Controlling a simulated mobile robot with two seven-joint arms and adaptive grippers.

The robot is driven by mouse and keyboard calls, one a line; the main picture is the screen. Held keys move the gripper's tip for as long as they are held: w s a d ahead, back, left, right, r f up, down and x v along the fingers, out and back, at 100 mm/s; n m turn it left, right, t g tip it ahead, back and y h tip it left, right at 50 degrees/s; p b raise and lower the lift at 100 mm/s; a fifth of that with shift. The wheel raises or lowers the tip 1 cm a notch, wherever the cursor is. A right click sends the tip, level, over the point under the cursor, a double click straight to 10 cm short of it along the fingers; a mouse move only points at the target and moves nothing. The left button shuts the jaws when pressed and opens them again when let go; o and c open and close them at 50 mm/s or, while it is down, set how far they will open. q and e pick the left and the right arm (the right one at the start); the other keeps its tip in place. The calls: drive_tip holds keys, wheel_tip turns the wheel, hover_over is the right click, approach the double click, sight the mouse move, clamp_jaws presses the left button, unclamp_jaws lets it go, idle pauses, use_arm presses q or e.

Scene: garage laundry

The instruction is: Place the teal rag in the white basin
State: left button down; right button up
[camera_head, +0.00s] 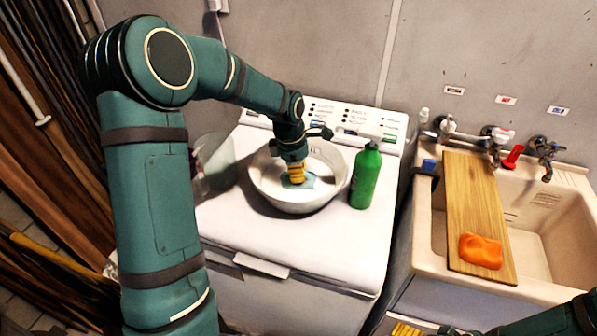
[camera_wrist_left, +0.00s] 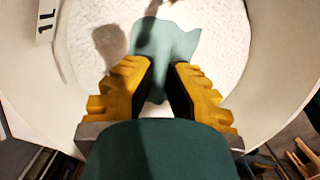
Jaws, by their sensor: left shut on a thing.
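The white basin (camera_head: 262,188) stands on top of the white washing machine. My left gripper (camera_head: 296,180) reaches down into it from above, with its yellow fingers inside the rim. The teal rag (camera_head: 308,181) shows at the fingertips, low in the basin. In the left wrist view, the rag (camera_wrist_left: 165,42) runs out from between the fingers of my left gripper (camera_wrist_left: 163,82) over the pale basin floor; the fingers are shut on it. The basin wall (camera_wrist_left: 283,50) curves around them. My right gripper (camera_head: 405,329) shows only partly at the bottom edge; its jaws cannot be made out.
A green bottle (camera_head: 365,178) stands close to the basin's right side. A clear container (camera_head: 216,162) stands to its left, partly behind my arm. The washer top (camera_head: 320,240) is clear in front. Right is a sink (camera_head: 425,235) with a wooden board (camera_head: 474,205) bearing an orange cloth-like item (camera_head: 481,251).

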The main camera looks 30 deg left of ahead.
use_arm(q)
drive_tip(key=c, duration=1.1)
unclamp_jaws()
drive_tip(key=shift+f, duration=0.15)
drive_tip(key=shift+r, duration=0.25)
drive_tip(key=r, duration=0.4)
drive_tip(key=a+r+p, duration=0.1)
drive_tip(key=r, duration=0.2)
drive_tip(key=s+r+p, duration=0.1)
drive_tip(key=r, duration=0.3)
drive_tip(key=shift+a+r, duration=0.3)
drive_tip(key=shift+r, duration=0.05)
